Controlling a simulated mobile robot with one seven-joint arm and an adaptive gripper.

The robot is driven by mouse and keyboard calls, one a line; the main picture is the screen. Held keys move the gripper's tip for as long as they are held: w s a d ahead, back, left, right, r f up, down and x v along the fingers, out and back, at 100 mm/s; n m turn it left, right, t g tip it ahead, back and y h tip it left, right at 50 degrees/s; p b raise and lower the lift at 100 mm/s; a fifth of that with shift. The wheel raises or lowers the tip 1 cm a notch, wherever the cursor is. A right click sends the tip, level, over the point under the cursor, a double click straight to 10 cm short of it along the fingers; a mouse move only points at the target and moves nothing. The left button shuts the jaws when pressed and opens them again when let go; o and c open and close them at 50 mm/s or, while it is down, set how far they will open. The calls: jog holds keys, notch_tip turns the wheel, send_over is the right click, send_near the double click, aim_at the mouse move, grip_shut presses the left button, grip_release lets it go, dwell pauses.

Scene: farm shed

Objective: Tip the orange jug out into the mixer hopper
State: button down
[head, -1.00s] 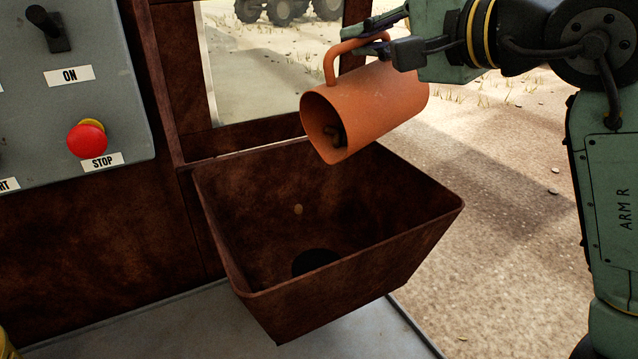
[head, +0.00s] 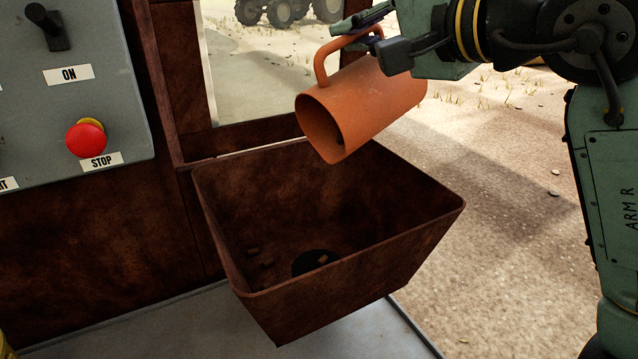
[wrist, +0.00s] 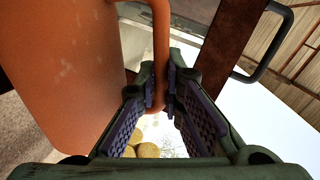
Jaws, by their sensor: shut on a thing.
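The orange jug (head: 372,105) is tilted with its mouth facing left and down, above the back right part of the mixer hopper (head: 385,247). Its inside is mostly dark, with a small dark bit showing near the lower rim. My gripper (head: 362,38) is shut on the jug's handle, which also shows between the fingers in the wrist view (wrist: 161,55). The hopper is a brown, rusty, open-topped bin. A few small brown pieces (head: 268,263) lie on its inner floor, some by the dark round hole (head: 312,262).
A grey control panel (head: 100,110) with a red STOP button (head: 86,138) and a lever is at the left. A rusty frame post (head: 160,75) stands behind the hopper. Open gravel ground (head: 500,220) lies to the right.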

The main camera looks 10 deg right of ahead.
aim_at(331, 43)
jog(key=shift+s+a+r+n+b, duration=0.15)
jog(key=shift+s+a+n, duration=0.2)
jog(key=shift+a, duration=0.15)
jog(key=shift+s+a+r+n+b, duration=0.15)
jog(key=shift+s+a+n, duration=0.15)
jog(key=shift+a, duration=0.2)
dwell(0.5)
jog(key=shift+s+a+n+b, duration=0.4)
jog(key=shift+a+n, duration=0.25)
jog(key=shift+a, duration=0.25)
dwell(0.5)
jog(key=shift+w+d+r, duration=0.1)
jog(key=shift+d, duration=0.2)
jog(key=d+m, duration=0.1)
jog(key=w+d+m+p, duration=0.1)
jog(key=d, duration=0.1)
jog(key=w+d+f+m+p, duration=0.1)
jog(key=shift+w+d+f, duration=0.1)
jog(key=shift+w+d, duration=0.05)
jog(key=shift+w, duration=0.1)
jog(key=w+d+f+m+g+y+p, duration=0.1)
jog(key=w+d+f+m+y+p, duration=0.15)
jog(key=w+d+m+p, duration=0.55)
jog(key=d+f+m+y+b, duration=0.2)
jog(key=d+f+m+b, duration=0.2)
jog(key=m, duration=0.6)
jog(key=shift+d+f+b, duration=0.4)
jog(key=shift+d+f, duration=0.6)
jog(key=shift+f, duration=0.9)
jog(key=shift+w, duration=0.1)
